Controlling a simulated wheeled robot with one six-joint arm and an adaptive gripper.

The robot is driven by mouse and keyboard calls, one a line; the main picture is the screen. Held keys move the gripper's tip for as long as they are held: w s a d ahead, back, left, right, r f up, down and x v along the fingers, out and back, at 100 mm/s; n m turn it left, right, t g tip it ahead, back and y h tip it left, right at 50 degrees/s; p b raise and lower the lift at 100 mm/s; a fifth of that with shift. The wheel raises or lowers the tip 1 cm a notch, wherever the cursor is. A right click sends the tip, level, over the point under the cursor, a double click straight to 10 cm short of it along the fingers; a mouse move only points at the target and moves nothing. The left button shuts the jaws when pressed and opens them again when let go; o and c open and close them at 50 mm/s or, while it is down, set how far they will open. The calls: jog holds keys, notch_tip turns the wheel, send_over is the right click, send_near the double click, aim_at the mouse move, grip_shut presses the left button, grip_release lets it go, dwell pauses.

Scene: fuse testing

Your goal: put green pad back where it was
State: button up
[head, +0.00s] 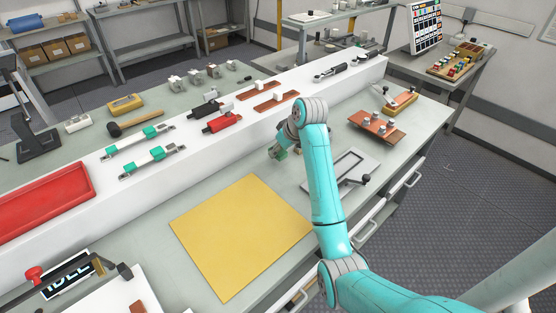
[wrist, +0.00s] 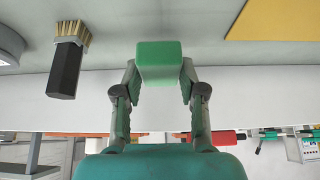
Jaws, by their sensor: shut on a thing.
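The green pad (wrist: 159,62) is a small green block with rounded edges, seen in the wrist view between my fingertips. My gripper (wrist: 160,78) is shut on it, one finger on each side. The pad is held over the pale bench surface; I cannot tell how high. In the head view my gripper (head: 277,151) is partly hidden behind my arm, between the white raised shelf and the bench front, and the pad is hard to make out there.
A yellow mat (head: 240,235) lies left of my arm. A grey framed fixture (head: 343,178) with a black knob is to the right. The white shelf (head: 225,132) carries red tools and green-clamped rails. A black-handled brush (wrist: 66,70) shows in the wrist view.

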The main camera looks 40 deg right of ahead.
aim_at(280, 165)
jog(key=shift+d+f, duration=0.1)
jog(key=shift+f, duration=2)
jog(key=shift+f, duration=0.1)
jog(key=o, duration=1.1)
